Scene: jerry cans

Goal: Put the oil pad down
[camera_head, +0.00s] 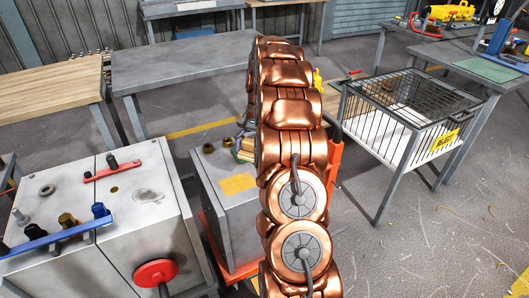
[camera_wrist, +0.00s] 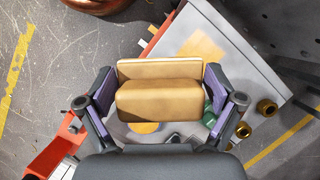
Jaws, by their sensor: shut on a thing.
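The oil pad (camera_wrist: 160,98), a tan folded block, is held between the purple-lined fingers of my gripper (camera_wrist: 160,76) in the wrist view. The fingers press on its left and right ends. Below it in that view is a grey metal box (camera_wrist: 245,75) with a pale orange patch (camera_wrist: 203,48) on its top. The gap between the pad and the surface under it is hard to judge. In the head view my copper-coloured arm hides most of the gripper.
Brass fittings (camera_wrist: 266,107) stand on the grey box near its edge. An orange frame (camera_head: 334,165) rises beside it. A larger grey tank (camera_head: 125,215) with a red handwheel (camera_head: 155,272) stands left. A wire basket (camera_head: 405,112) with a yellow label stands right. Workbenches (camera_head: 190,65) stand behind.

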